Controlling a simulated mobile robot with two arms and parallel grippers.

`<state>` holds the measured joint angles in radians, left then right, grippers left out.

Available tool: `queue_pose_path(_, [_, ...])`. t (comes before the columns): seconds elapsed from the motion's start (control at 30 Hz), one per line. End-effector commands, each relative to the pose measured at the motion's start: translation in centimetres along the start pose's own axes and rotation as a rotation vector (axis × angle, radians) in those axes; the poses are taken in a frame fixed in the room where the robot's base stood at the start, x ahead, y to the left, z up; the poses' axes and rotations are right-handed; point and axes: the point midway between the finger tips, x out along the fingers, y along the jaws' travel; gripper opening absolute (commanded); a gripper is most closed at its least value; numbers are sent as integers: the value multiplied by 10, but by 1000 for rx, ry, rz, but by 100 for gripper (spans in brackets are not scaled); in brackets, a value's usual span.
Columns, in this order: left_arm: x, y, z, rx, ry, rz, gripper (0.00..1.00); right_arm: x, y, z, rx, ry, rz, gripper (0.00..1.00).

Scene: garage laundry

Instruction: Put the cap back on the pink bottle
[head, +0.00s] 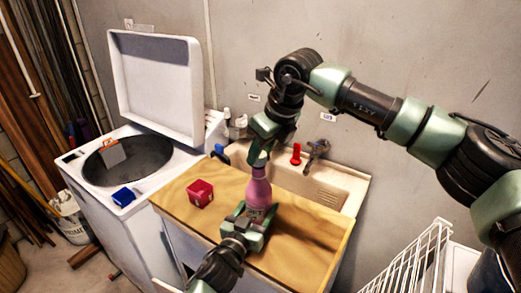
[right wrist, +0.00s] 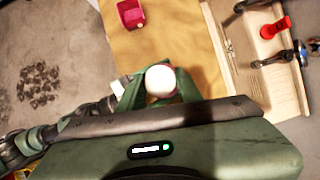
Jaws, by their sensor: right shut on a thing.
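The pink bottle (head: 258,192) stands upright on the wooden counter (head: 185,205). My left gripper (head: 250,219) comes from the lower edge of the head view, with its fingers closed around the bottle's lower body. My right gripper (head: 261,155) points down right above the bottle's neck and is shut on the white cap (right wrist: 160,82). The cap shows from above in the right wrist view, over the bottle, with a little pink beside it. The fingers mostly hide the cap in the head view, so I cannot tell whether it is seated on the neck.
An open pink-red box (head: 200,193) stands left of the bottle. Behind is a sink (head: 320,190) with a faucet (head: 316,150) and a red object (head: 296,154). A top-loading washer (head: 95,198) with raised lid and a blue box (head: 124,196) is at left. A white wire rack (head: 415,262) is at lower right.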

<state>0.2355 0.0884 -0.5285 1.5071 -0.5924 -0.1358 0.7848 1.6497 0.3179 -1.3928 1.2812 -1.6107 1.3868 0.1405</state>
Motion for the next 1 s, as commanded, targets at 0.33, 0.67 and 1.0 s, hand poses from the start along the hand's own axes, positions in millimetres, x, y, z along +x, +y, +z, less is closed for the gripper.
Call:
queue_pose_path(0.33, [0, 0, 0, 0, -1, 0, 0, 5, 0, -2, 0, 0, 1, 0])
queue_pose_path(0.67, [0, 0, 0, 0, -1, 0, 0, 16, 0, -7, 0, 1, 0, 0])
queue_pose_path(1.0, [0, 0, 0, 0, 0, 0, 0, 16, 0, -7, 0, 0, 0, 0])
